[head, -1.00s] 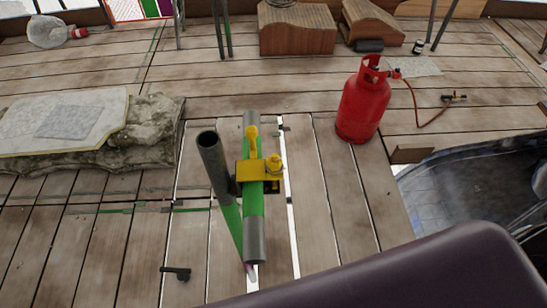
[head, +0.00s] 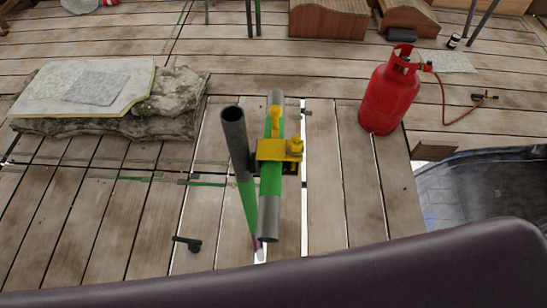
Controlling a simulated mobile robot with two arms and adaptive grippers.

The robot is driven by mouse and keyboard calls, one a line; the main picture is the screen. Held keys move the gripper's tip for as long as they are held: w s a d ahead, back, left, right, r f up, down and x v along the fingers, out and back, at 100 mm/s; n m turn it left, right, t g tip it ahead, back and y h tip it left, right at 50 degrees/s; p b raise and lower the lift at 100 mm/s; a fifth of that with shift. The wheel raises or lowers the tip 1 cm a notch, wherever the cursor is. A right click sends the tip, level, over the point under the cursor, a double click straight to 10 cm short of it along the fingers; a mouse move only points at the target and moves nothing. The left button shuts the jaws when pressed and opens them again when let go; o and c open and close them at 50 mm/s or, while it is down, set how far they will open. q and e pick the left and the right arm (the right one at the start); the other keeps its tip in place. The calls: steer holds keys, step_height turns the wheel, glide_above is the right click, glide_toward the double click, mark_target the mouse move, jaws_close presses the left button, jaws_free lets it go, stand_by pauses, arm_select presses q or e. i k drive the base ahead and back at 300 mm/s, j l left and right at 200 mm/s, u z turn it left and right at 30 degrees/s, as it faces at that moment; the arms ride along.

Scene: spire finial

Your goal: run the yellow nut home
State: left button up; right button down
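The yellow nut (head: 295,146) sits on the right side of a yellow clamp (head: 270,150) in the head view. The clamp is around a green tube with grey ends (head: 269,216), and a second, upright dark grey and green tube (head: 236,140) stands close on its left. A yellow upright piece (head: 275,118) shows just behind the clamp. How far the nut is threaded is too small to tell. Neither of my grippers is in view.
A red gas cylinder (head: 389,95) with a hose stands on the planks to the right. A stone block with a sheet on it (head: 170,108) lies at left. A black handled tool (head: 187,243) lies at front left. A dark tarp-like basin (head: 480,195) is at right. Planks have gaps.

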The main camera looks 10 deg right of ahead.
mark_target(294, 149)
steer(key=k+l+u, duration=0.2)
steer(key=l+u, duration=0.15)
steer(key=k+l+u, duration=0.25)
steer(key=l+u, duration=0.15)
